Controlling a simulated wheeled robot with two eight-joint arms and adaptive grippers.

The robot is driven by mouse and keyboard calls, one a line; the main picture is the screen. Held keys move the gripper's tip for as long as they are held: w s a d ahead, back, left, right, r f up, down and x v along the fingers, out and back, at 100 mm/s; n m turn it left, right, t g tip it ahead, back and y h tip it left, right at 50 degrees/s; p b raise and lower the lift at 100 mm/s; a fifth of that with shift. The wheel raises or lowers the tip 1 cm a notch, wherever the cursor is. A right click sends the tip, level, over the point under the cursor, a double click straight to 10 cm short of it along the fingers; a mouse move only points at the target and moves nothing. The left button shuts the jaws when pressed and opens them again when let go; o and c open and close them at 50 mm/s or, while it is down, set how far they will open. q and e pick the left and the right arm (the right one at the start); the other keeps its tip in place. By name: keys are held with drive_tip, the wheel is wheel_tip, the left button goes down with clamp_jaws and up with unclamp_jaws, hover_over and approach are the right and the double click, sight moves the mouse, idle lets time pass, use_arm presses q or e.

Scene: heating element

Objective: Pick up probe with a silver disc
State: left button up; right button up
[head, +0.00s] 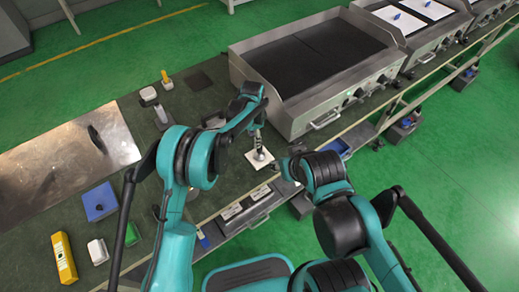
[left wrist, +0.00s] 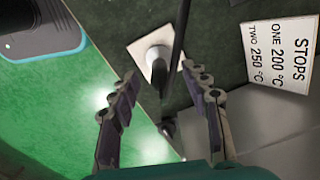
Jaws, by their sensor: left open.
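The probe with a silver disc (head: 261,154) stands on a small white square pad (head: 256,164) near the front edge of the dark bench. In the left wrist view its pale round base (left wrist: 158,57) shows on the white pad (left wrist: 137,50), with a dark rod beside it. My left gripper (head: 261,134) points down just above the probe. In the left wrist view my left gripper (left wrist: 161,78) is open, with its fingers apart and the probe base ahead between the tips. No hold on the probe shows. My right gripper is not clear in the head view; mostly arm links show.
A steel griddle (head: 317,57) with knobs stands just right of the probe. A sign with temperature stops (left wrist: 281,55) lies near the pad. A blue block (head: 100,202), a yellow box (head: 64,258) and a metal plate (head: 60,160) sit at the left.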

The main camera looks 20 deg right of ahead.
sight(259, 150)
use_arm(q)
drive_tip(key=shift+m, duration=0.4)
drive_tip(key=f, duration=0.1)
drive_tip(key=d+f, duration=0.1)
drive_tip(key=f, duration=0.1)
drive_tip(key=f+b, duration=0.1)
drive_tip(key=f, duration=0.1)
drive_tip(key=shift+s+d+f, duration=0.15)
drive_tip(key=shift+d, duration=0.2)
drive_tip(key=f+b, duration=0.1)
drive_tip(key=f, duration=0.2)
drive_tip(key=f+b, duration=0.1)
drive_tip(key=f, duration=0.1)
drive_tip(key=shift+d+b, duration=0.25)
drive_tip(key=shift+b, duration=0.05)
clamp_jaws()
